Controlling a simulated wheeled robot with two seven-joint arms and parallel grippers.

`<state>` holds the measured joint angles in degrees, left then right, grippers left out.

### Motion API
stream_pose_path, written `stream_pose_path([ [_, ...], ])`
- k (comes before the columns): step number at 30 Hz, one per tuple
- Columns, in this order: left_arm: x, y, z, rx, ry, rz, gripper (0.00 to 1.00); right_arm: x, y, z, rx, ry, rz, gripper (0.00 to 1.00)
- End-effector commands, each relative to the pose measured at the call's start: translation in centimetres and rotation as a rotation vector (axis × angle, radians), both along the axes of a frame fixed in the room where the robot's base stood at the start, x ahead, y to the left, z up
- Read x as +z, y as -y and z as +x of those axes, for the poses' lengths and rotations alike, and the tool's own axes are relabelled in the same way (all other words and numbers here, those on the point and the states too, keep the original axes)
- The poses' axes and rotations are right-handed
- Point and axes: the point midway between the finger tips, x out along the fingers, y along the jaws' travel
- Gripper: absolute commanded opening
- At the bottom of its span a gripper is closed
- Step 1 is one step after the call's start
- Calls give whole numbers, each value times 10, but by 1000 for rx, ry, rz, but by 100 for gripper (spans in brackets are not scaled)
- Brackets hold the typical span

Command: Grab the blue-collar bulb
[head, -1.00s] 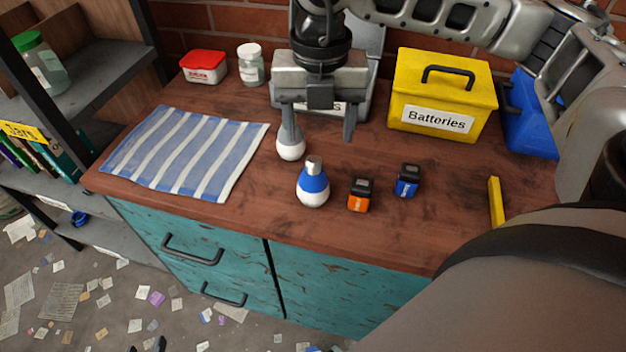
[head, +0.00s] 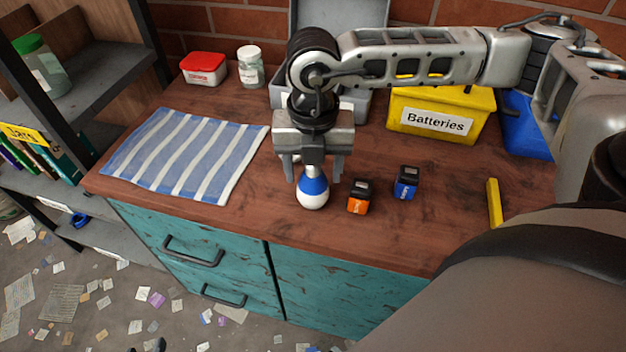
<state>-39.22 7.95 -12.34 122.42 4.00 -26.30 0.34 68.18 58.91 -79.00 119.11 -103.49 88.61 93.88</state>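The blue-collar bulb (head: 313,190) stands on the wooden worktop near its front edge, with a white rounded end down and a blue band above. Its metal cap is mostly hidden by my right gripper. My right gripper (head: 313,177) points down right over the bulb. Its two fingers are spread, one on each side of the bulb's upper part, with a gap visible. My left gripper does not show in the head view.
An orange battery (head: 358,197) stands close right of the bulb, and a blue battery (head: 406,182) farther right. A yellow Batteries box (head: 440,122), a grey bin (head: 363,103) and a blue box (head: 528,133) stand behind. A striped cloth (head: 185,152) lies left.

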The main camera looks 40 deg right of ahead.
Motion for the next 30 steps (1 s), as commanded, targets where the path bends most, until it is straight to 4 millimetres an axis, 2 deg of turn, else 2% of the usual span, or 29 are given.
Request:
stream_pose_path([
  [1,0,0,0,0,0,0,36,0,0,0,0,0,0,44],
  [5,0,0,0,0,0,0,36,0,0,0,1,0,0,8],
  [6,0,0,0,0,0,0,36,0,0,0,1,0,0,3],
  [14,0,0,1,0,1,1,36,2,0,0,0,1,0,3],
  [20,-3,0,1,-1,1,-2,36,16,0,1,2,4,2,3],
  [23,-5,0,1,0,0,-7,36,35,-2,0,4,7,3,3],
  [30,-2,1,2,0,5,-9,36,92,-34,-38,11,9,2,3],
])
